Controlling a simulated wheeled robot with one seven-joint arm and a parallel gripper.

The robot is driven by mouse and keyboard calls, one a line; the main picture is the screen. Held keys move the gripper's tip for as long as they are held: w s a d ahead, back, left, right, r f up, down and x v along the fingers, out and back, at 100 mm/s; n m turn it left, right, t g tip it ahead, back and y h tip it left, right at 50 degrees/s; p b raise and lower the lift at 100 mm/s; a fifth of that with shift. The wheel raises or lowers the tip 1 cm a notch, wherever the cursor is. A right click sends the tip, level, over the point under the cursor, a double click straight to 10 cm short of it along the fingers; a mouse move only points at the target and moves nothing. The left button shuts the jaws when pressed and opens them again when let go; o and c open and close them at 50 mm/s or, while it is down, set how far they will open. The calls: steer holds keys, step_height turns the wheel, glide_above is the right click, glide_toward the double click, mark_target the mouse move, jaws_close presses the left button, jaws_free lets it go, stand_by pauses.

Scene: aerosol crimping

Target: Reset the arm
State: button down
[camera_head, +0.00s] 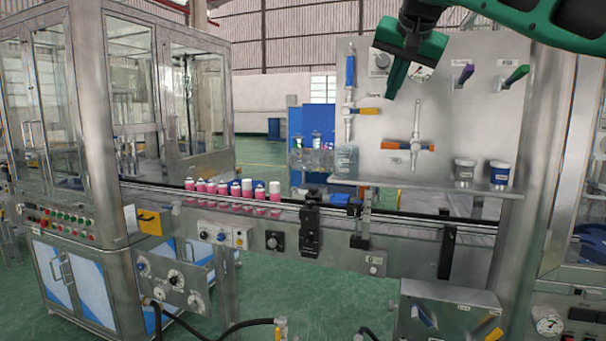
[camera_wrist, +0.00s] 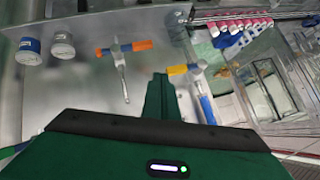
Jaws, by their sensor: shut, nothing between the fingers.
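My gripper (camera_head: 397,76) is green and hangs at the upper right of the head view, in front of the grey metal panel (camera_head: 465,135). Its fingers are shut together and hold nothing. In the wrist view the closed fingers (camera_wrist: 158,98) point towards the panel, between two valves. One valve with an orange handle (camera_head: 417,146) is below and right of the gripper in the head view. The other, with a yellow handle (camera_head: 363,111), is below and left of it. The gripper appears apart from both. My green arm comes in from the top right corner.
A conveyor (camera_head: 400,219) crosses the view with several pink cans (camera_head: 232,193) on it. Two small tubs (camera_head: 465,173) and a clear container (camera_head: 345,160) stand on the panel's shelf. Purple (camera_head: 463,76) and green (camera_head: 514,76) handles are at upper right. A glass-walled machine (camera_head: 115,110) stands left.

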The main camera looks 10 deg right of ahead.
steer(key=s+d+f+g, duration=0.2)
steer(key=s+d+f, duration=0.25)
steer(key=f, duration=0.45)
steer(key=s+d+f+g, duration=0.2)
steer(key=s+d+f, duration=0.3)
steer(key=f, duration=0.4)
steer(key=s+d+f+g, duration=0.1)
steer(key=s+d+f, duration=0.2)
steer(key=s+f, duration=0.45)
steer(key=s+a+f+n+g+y, duration=0.1)
steer(key=s+f+g, duration=0.3)
steer(key=s+f, duration=1.7)
steer(key=shift+s+a+f+y, duration=0.4)
steer(key=shift+a+f, duration=0.4)
steer(key=shift+f, duration=0.05)
steer(key=shift+w+f+g, duration=0.2)
steer(key=shift+w+g, duration=0.1)
steer(key=shift+w, duration=0.35)
